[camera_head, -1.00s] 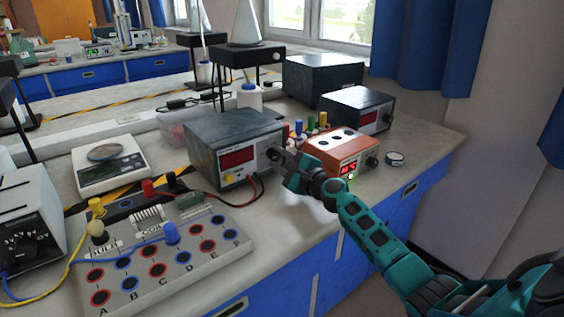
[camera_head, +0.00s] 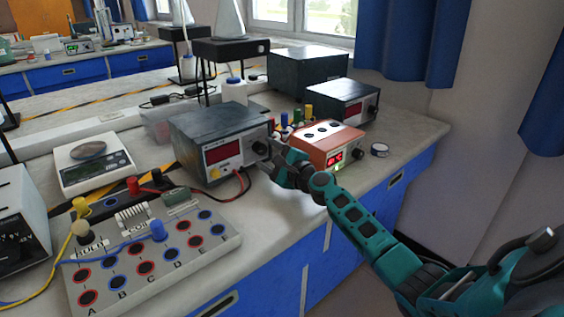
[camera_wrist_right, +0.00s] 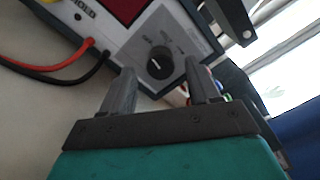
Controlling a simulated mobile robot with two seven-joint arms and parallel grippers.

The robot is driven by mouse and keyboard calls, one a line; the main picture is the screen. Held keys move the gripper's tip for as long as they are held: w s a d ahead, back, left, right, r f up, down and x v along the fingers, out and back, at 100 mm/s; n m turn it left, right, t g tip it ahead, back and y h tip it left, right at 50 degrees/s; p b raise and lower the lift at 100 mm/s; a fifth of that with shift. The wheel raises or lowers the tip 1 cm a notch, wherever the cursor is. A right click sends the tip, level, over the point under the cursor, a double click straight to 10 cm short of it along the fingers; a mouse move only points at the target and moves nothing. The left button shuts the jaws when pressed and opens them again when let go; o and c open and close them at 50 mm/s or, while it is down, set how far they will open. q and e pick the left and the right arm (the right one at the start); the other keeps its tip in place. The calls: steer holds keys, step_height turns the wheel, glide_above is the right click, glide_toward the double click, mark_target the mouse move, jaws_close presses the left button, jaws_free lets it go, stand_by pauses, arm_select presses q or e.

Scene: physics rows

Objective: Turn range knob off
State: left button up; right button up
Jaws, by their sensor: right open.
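The range knob (camera_wrist_right: 159,62) is a round black dial with a pointer mark on the grey front panel of a dark meter box (camera_head: 205,127). The box has a red display (camera_head: 223,152). My right gripper (camera_wrist_right: 160,85) is open and empty. In the right wrist view its two fingers point at the panel, with the knob seen beyond and between their tips. In the head view the right gripper (camera_head: 268,155) is close in front of the knob's side of the panel and partly covers it; contact cannot be told. My left gripper is not in view.
An orange box (camera_head: 325,140) with a lit display stands right of my gripper. Red and black leads (camera_head: 238,187) plug in low on the meter panel. A terminal board (camera_head: 150,250) and a scale (camera_head: 92,163) lie to the left. A tape roll (camera_head: 379,149) is at right.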

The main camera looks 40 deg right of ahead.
steer(key=s, duration=0.8)
steer(key=s+d+p, duration=0.1)
steer(key=s, duration=0.3)
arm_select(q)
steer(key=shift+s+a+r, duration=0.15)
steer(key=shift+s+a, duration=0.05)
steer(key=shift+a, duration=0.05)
arm_select(e)
steer(key=shift+s, duration=0.25)
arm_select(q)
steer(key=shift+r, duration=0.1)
